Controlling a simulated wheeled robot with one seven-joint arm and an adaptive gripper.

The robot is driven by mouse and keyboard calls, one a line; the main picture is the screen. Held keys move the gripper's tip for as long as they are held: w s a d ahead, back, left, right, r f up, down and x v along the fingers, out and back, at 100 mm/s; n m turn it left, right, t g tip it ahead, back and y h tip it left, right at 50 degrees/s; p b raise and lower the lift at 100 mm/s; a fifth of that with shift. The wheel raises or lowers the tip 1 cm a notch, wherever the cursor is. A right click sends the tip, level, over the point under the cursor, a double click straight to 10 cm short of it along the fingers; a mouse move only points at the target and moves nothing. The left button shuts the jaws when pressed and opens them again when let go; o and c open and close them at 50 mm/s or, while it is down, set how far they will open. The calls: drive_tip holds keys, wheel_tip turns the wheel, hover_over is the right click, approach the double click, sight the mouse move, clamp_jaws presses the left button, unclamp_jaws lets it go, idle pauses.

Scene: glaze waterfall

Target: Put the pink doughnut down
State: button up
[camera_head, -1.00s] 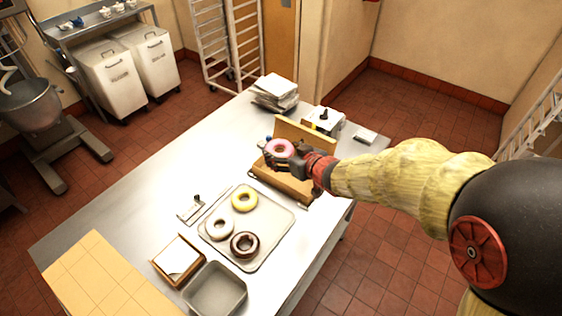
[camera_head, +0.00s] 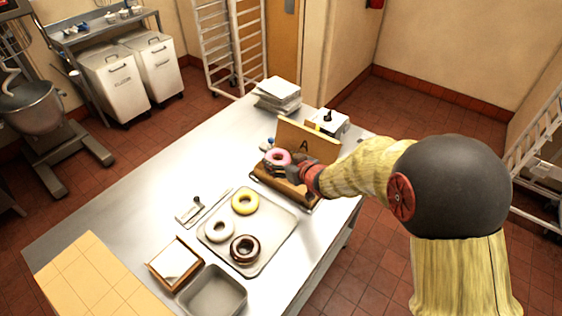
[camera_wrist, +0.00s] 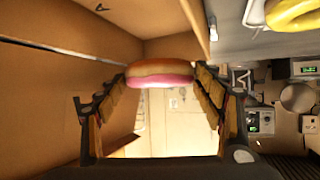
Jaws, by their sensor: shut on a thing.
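The pink doughnut (camera_head: 277,157) is held in my gripper (camera_head: 279,164) over the open brown box, in front of its raised lid (camera_head: 312,141) marked "A". In the wrist view the pink doughnut (camera_wrist: 160,74) sits between the two fingertips (camera_wrist: 162,80), pink icing on one face and brown dough on the other. Cardboard walls of the box (camera_wrist: 60,95) surround it on the left in that view. My gripper and arm hide part of the box (camera_head: 268,184). I cannot tell whether the doughnut touches the box floor.
A tray (camera_head: 275,258) holds a yellow doughnut (camera_head: 245,202), a white one (camera_head: 220,230) and a chocolate one (camera_head: 244,249). Stacked white boxes (camera_head: 279,92) stand behind. An empty grey pan (camera_head: 213,292) and a small wooden-framed box (camera_head: 174,262) are at the front. The table's left part is bare.

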drive_tip(key=shift+f, duration=0.4)
drive_tip(key=shift+f+b, duration=0.2)
drive_tip(key=shift+b, duration=0.2)
drive_tip(key=o, duration=1.1)
drive_tip(key=shift+o, duration=0.8)
drive_tip(key=shift+r, duration=0.1)
